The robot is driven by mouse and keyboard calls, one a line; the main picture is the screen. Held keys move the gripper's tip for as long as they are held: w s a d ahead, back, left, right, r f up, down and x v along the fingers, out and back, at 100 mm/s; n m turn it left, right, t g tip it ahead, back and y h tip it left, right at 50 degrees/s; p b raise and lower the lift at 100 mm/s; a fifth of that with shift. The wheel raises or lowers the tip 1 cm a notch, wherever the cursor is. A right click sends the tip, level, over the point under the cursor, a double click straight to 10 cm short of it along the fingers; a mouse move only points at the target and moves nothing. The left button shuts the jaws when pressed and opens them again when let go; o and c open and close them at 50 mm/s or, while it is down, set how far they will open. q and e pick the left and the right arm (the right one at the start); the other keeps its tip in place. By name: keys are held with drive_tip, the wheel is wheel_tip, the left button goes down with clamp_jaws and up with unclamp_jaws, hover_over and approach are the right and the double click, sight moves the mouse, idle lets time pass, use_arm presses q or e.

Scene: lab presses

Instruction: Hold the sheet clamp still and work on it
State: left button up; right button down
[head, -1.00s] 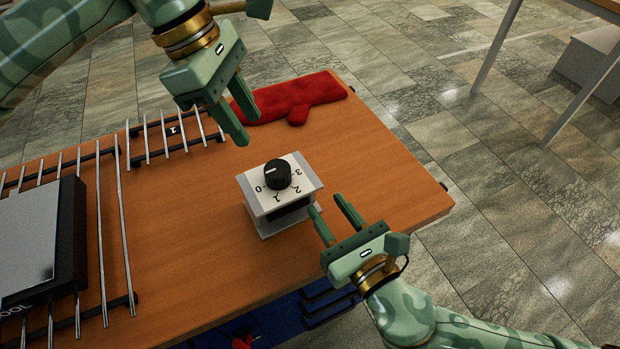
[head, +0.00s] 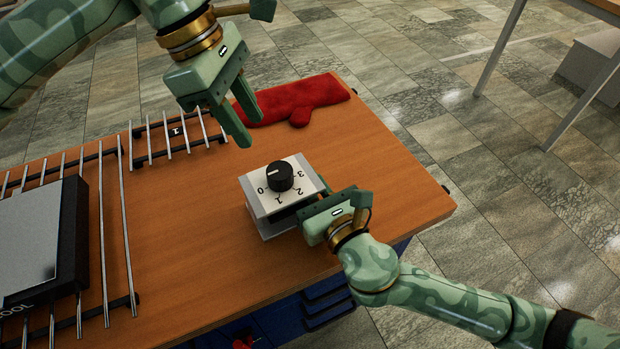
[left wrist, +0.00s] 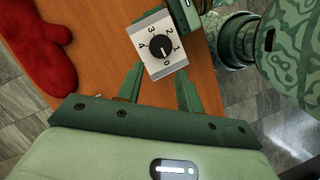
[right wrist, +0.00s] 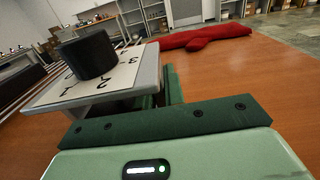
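The sheet clamp (head: 290,200) is a pale grey block with a dark gap in its side and a black knob (head: 279,176) on its numbered top; it stands upright on the wooden bench. The knob also shows in the left wrist view (left wrist: 149,47) and the right wrist view (right wrist: 88,55). My left gripper (head: 241,125) is open and empty above and behind the clamp. My right gripper (head: 308,213) is at the clamp's right front side. In the right wrist view, one finger shows beside the top plate and the other is mostly hidden under it; whether they grip is unclear.
A red mitt (head: 300,98) lies at the bench's back edge. Metal rod racks (head: 125,230) and a dark device with a grey top (head: 30,245) occupy the left. The bench (head: 200,240) is clear around the clamp. Blue drawers (head: 325,298) show below.

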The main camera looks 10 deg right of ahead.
use_arm(q)
drive_tip(key=o, duration=0.5)
drive_tip(key=shift+r, duration=0.15)
wheel_tip(320, 180, up, 5)
drive_tip(key=m+t+y, duration=0.2)
drive_tip(key=m, duration=0.1)
hover_over(279, 170)
wheel_tip(279, 170, down, 14)
drive_tip(key=m+y, duration=0.1)
drive_tip(key=m, duration=0.3)
drive_tip(key=shift+m+g+y, duration=0.3)
drive_tip(key=shift+m+y, duration=0.1)
drive_tip(key=c, duration=1)
